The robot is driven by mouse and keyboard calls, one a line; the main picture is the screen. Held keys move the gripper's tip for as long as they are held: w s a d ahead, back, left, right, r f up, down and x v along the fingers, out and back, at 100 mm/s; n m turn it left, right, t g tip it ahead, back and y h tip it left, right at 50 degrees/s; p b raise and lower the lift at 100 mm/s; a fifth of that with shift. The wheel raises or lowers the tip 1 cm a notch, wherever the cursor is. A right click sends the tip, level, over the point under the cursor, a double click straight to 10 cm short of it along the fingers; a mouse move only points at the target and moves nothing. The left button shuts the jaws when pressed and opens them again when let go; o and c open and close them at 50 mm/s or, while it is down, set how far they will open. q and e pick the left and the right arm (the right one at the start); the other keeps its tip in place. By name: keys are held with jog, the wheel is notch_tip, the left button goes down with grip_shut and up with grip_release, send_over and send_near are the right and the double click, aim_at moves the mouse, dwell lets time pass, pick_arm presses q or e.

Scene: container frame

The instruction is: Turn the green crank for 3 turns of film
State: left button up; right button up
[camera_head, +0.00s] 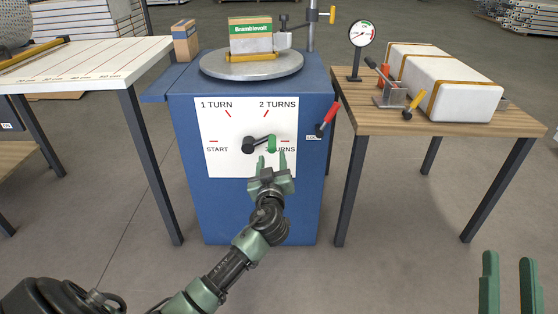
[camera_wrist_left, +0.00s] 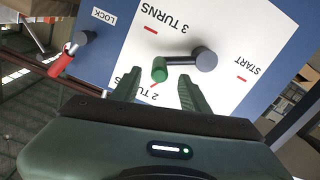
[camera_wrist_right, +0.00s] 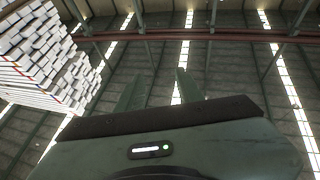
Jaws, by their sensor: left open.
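The crank has a dark hub (camera_head: 248,146) on the white dial panel (camera_head: 222,166) of the blue cabinet. Its arm points right, and the green knob (camera_head: 271,143) covers part of the "3 TURNS" label. In the left wrist view the green knob (camera_wrist_left: 160,70) shows between the fingertips, standing out from the panel. My left gripper (camera_head: 272,158) is open just in front of and below the knob; I cannot tell whether a finger touches it. My right gripper (camera_head: 508,256) is open and empty at the lower right; its wrist view shows only the ceiling and stacked goods.
A red lock lever (camera_head: 328,117) sticks out at the cabinet's right edge. On top, a turntable (camera_head: 225,69) carries a Bramblevolt box (camera_head: 250,22). A wooden table (camera_head: 370,128) with a gauge (camera_head: 361,34) and white package (camera_head: 465,90) stands right; a white table (camera_head: 100,62) stands left.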

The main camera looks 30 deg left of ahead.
aim_at(272, 145)
pick_arm(q)
jog(key=shift+w+a+r, duration=0.2)
jog(key=shift+w+a, duration=0.05)
jog(key=shift+w, duration=0.1)
jog(key=b+x, duration=0.1)
jog(key=x, duration=0.5)
jog(key=shift+w+a, duration=0.2)
jog(key=shift+w, duration=0.2)
jog(key=shift+f, duration=0.1)
grip_shut()
pick_arm(e)
jog(key=s+r+t+y, duration=0.1)
jog(key=s+r+t, duration=0.2)
jog(key=r, duration=0.2)
jog(key=shift+s+d, duration=0.15)
jog(key=shift+s, duration=0.15)
